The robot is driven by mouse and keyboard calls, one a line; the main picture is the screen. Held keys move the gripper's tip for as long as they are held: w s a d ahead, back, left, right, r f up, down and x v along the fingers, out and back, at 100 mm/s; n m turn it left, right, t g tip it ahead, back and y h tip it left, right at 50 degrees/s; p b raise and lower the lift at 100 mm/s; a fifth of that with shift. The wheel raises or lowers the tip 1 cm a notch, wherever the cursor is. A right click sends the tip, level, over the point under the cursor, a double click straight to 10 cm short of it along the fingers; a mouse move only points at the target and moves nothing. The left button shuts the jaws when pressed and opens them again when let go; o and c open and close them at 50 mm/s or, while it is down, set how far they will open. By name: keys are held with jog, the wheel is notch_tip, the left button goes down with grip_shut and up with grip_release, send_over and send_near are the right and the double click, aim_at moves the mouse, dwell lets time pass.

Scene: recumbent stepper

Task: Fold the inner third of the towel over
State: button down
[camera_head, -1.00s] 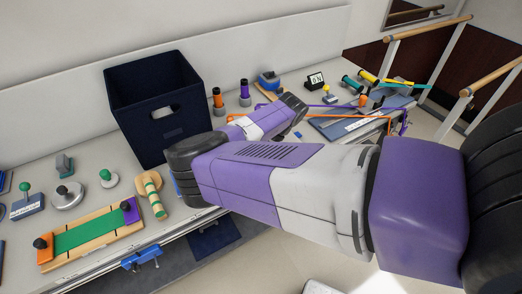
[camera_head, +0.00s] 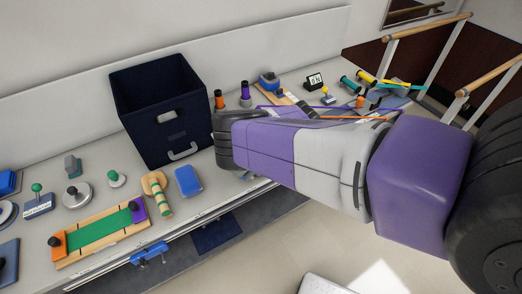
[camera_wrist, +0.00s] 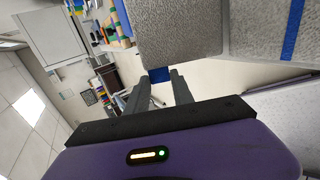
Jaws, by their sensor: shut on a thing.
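In the wrist view, a grey textured cloth (camera_wrist: 178,30), which looks like the towel, fills the upper middle. A second grey textured piece with a blue stripe (camera_wrist: 291,32) shows at the upper right. I cannot tell how the two pieces join. My gripper (camera_wrist: 160,80) has its two fingers shut on a small blue part (camera_wrist: 160,75) at the cloth's lower corner, which looks like the towel's stripe or edge. In the head view my arm hides the gripper and the towel.
A dark blue fabric bin (camera_head: 160,110) stands at the back of the bench. A blue block (camera_head: 188,181), a green-striped roller (camera_head: 158,195) and a green board (camera_head: 100,232) lie at the front left. Several small devices stand at the right. Parallel bars (camera_head: 431,65) stand beyond.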

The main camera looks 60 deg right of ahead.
dwell(0.3)
jog(key=shift+s+d+r+t+y+p, duration=0.3)
jog(key=shift+s+d+t+y+p, duration=0.25)
jog(key=shift+p, duration=0.5)
jog(key=shift+w, duration=0.15)
jog(key=shift+d+y, duration=0.1)
jog(key=shift+y, duration=0.15)
jog(key=shift+s+d+r+t+y, duration=0.15)
jog(key=shift+s+d+t+y, duration=0.35)
jog(key=shift+y, duration=0.2)
